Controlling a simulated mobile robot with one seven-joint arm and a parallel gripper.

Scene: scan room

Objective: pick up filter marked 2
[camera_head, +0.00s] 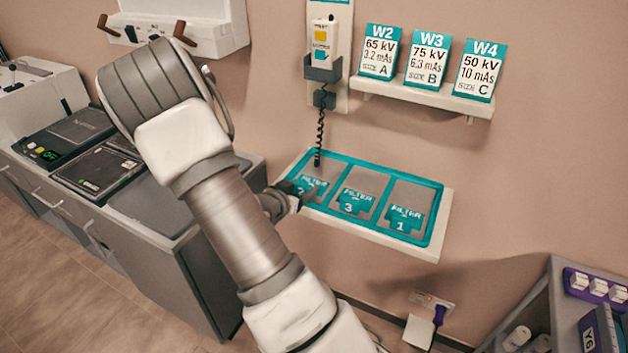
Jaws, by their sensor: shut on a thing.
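A teal-rimmed tray (433,240) on a wall shelf has three compartments, each with a grey filter plate with a teal label. The filter marked 2 (313,187) is in the left compartment, its number partly covered by my gripper. My gripper (297,193) is shut on the near left part of this filter. I cannot tell whether the filter is lifted off the tray floor. The filter marked 3 (355,202) lies in the middle compartment and the filter marked 1 (404,219) in the right one.
A wall handset with a coiled cord (320,130) hangs above the tray's left end. Cards W2, W3 and W4 stand on a small shelf (425,96) above. Grey cabinets (160,215) stand left, a cart (560,310) lower right.

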